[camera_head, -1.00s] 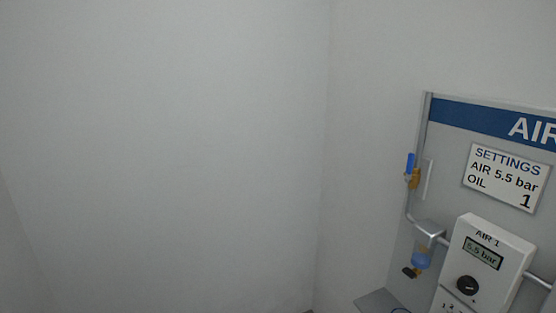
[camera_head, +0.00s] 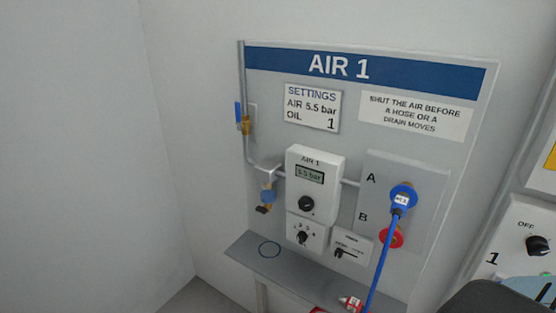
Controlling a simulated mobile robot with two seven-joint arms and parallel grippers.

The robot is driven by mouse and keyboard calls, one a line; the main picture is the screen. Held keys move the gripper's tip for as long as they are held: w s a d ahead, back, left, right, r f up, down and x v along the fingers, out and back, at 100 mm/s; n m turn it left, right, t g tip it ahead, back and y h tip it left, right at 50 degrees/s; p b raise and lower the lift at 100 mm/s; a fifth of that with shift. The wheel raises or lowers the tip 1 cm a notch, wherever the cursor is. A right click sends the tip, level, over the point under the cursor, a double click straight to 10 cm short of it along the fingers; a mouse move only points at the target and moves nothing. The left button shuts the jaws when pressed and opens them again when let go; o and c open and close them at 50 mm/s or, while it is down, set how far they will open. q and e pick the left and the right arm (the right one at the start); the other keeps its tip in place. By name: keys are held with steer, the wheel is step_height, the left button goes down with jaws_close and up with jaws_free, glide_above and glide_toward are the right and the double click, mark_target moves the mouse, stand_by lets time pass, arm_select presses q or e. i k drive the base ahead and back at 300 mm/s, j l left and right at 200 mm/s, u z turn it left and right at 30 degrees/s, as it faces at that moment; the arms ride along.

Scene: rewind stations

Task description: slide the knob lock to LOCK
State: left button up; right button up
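The AIR 1 panel (camera_head: 225,150) stands on the wall in the middle of the head view. Its white regulator box (camera_head: 328,165) reads 5.5 bar and has a black round knob (camera_head: 306,204). A small light plate (camera_head: 358,245) at the lower right of this box carries a black slider (camera_head: 339,254), which sits toward the plate's left side. The plate's lettering is too small to read, so I cannot tell for certain that it is the knob lock. Neither gripper is in view.
A blue hose (camera_head: 382,260) hangs from port A in front of the panel, past the red port B (camera_head: 391,238). A grey shelf (camera_head: 255,262) juts out below. A dark rounded shape (camera_head: 485,298), perhaps my arm, fills the bottom right corner. Another station (camera_head: 520,235) stands at right.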

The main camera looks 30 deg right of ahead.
mark_target(339, 252)
steer(key=z, duration=1.15)
